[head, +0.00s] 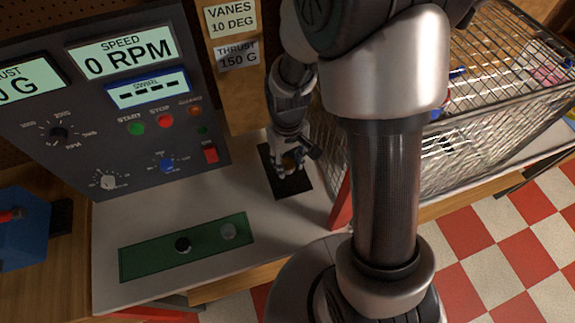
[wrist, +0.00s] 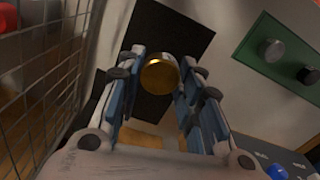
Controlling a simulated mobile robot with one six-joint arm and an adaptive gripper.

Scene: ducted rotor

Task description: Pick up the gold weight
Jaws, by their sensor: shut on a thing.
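The gold weight (wrist: 160,76) is a short round cylinder between my gripper's fingertips in the wrist view. My gripper (wrist: 162,70) is shut on it, with one finger on each side. In the head view my gripper (head: 291,163) points down over the black pad (head: 294,185), and only a small bit of gold shows between the fingers. The black pad also shows behind the weight in the wrist view (wrist: 172,32). I cannot tell whether the weight touches the pad or is just above it.
A green strip (head: 145,262) with a black weight (head: 183,244) and a grey weight (head: 228,231) lies at front left. A control panel (head: 110,110) stands behind it. A wire cage (head: 480,150) stands close on the right. A blue object (head: 22,230) sits at far left.

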